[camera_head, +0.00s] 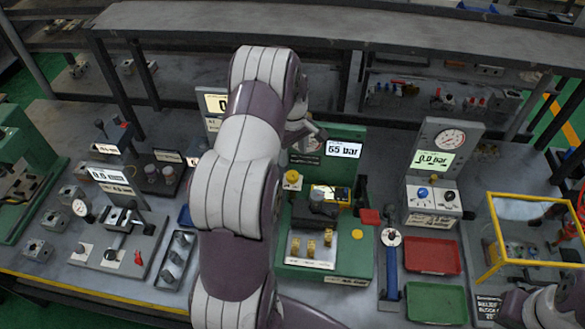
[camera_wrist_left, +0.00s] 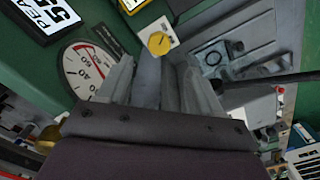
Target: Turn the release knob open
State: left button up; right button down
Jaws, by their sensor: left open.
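The release knob looks to be the yellow round knob (camera_head: 292,177) on a pale block at the left of the green test station (camera_head: 345,270). It also shows in the left wrist view (camera_wrist_left: 160,43), just beyond the fingertips, seemingly not touched. My left gripper (camera_head: 308,132) is partly hidden behind its own arm, behind and above the knob. In the left wrist view the gripper (camera_wrist_left: 158,78) is open with nothing seen between its fingers.
A dial gauge (camera_wrist_left: 85,70) sits close beside the left fingers. A red tray (camera_head: 432,256) and a green tray (camera_head: 437,303) lie right of the station. A yellow-framed box (camera_head: 492,240) stands further right. A grey gauge stand (camera_head: 437,165) reads 0.0 bar.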

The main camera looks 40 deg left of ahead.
aim_at(292, 174)
pick_arm(q)
notch_tip(292, 174, down, 8)
jog(key=shift+w+a+r+p, duration=0.1)
jog(key=shift+r+p, duration=0.05)
jog(key=shift+p, duration=1.1)
jog(key=shift+f, duration=0.65)
jog(key=c, duration=1.1)
